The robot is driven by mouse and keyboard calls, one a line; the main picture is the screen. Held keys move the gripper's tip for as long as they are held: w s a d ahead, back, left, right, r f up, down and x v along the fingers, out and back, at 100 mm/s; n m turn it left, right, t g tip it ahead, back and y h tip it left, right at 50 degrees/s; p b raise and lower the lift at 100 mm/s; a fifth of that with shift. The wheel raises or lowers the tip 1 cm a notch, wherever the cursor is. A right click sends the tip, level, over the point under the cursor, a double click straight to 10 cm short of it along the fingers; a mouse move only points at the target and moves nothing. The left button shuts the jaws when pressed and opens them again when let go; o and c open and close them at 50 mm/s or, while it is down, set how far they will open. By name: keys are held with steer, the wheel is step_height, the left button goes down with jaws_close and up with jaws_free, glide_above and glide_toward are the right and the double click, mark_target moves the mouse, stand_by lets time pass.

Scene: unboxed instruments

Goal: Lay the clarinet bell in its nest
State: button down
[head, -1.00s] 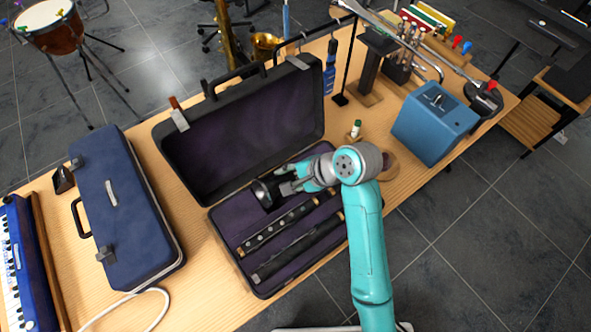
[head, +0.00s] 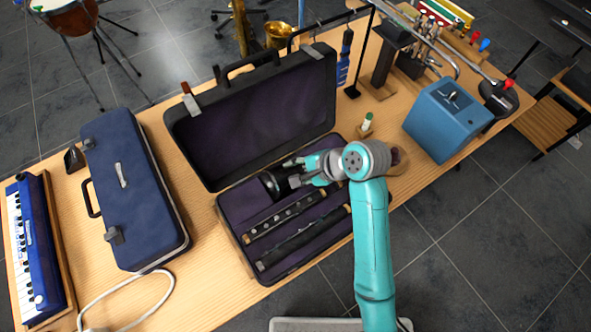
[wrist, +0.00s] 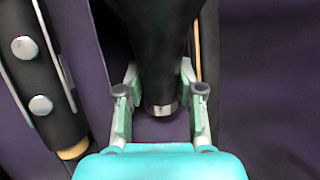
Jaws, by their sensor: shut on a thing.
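The clarinet bell (head: 272,184) is black and flared, at the back left of the open case's purple tray. In the wrist view the bell (wrist: 160,45) shows as a black tapering body with a silver ring at its near end. My gripper (head: 296,174) is shut on the bell; in the wrist view my gripper (wrist: 160,100) has a pad on each side of its narrow end. The bell lies along the tray, low over or in its recess; I cannot tell whether it touches the bottom. The open case (head: 228,222) has its dark lid raised behind.
Two black clarinet joints, an upper one (head: 290,215) and a lower one (head: 305,239), lie in the tray in front of the bell. A blue closed case (head: 140,205) stands left. A small green-capped bottle (head: 367,123) and a blue box (head: 443,120) stand right.

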steer(key=shift+s+f, duration=0.1)
steer(key=shift+f, duration=0.75)
stand_by(0.6)
steer(key=c, duration=0.7)
jaws_free()
steer(key=shift+d+f, duration=0.1)
steer(key=shift+f, duration=0.05)
steer(key=shift+o, duration=0.2)
steer(key=v, duration=1.2)
steer(key=shift+r, duration=0.3)
